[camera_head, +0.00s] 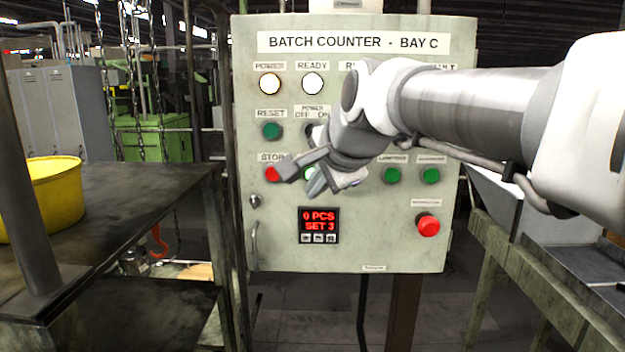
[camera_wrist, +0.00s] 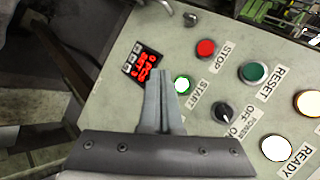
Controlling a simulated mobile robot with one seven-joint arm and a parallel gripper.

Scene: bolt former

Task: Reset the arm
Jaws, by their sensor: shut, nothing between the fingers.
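My gripper (camera_head: 301,176) is shut and empty in front of the control panel (camera_head: 340,258) headed "BATCH COUNTER - BAY C". In the wrist view my shut fingers (camera_wrist: 164,78) point between the red counter display (camera_wrist: 141,66) and the lit START button (camera_wrist: 182,85). In the head view the gripper partly covers the START button and sits just right of the red STOP button (camera_head: 272,174). I cannot tell whether the fingers touch the panel. The display (camera_head: 318,225) reads "0 PCS, SET 3". My arm (camera_head: 470,105) reaches in from the right and hides several panel labels.
POWER (camera_head: 270,83) and READY (camera_head: 312,83) lamps glow white. A red mushroom button (camera_head: 427,225) is at the panel's lower right. A dark table (camera_head: 110,215) with a yellow bin (camera_head: 50,185) stands at left. A metal conveyor-like frame (camera_head: 540,270) stands at lower right.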

